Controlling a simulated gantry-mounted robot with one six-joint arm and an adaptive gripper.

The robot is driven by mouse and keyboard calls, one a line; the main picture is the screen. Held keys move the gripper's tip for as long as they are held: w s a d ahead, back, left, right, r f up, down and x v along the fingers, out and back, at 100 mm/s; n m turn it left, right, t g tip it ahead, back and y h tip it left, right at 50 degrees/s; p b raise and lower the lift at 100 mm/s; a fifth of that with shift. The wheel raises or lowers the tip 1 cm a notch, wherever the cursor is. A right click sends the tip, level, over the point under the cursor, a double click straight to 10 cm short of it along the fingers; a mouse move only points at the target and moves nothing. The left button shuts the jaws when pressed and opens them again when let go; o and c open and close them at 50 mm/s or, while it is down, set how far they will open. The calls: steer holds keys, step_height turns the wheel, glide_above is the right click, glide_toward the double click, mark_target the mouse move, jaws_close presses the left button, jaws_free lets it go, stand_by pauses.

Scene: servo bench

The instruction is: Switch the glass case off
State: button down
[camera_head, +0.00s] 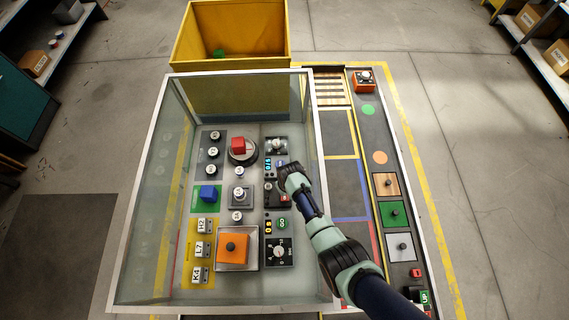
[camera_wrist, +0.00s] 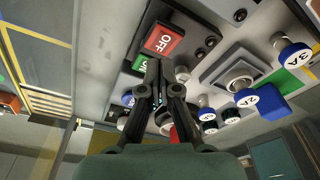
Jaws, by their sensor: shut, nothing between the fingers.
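The glass case (camera_head: 145,225) is a clear-walled box around a panel of controls. A rocker switch with a red OFF half (camera_wrist: 163,40) and a green ON half (camera_wrist: 139,62) is in the upper middle of the wrist view. In the head view its red part (camera_head: 285,198) shows just below my gripper (camera_head: 284,172). My gripper (camera_wrist: 153,66) is shut and empty, its fingertips close to the switch, overlapping the edge between the red and green halves. I cannot tell whether they touch it. My fingers hide part of the green half.
Beside the switch are a grey square button with a round knob (camera_wrist: 238,82), blue-capped knobs (camera_wrist: 292,54) and a blue block (camera_head: 208,193). An orange block (camera_head: 232,247) sits lower on the panel. A yellow bin (camera_head: 182,48) stands behind the case.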

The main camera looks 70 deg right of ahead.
steer(key=shift+f+b, duration=0.65)
steer(key=shift+f, duration=0.1)
stand_by(0.5)
steer(key=shift+a+f, duration=0.1)
steer(key=shift+f, duration=0.05)
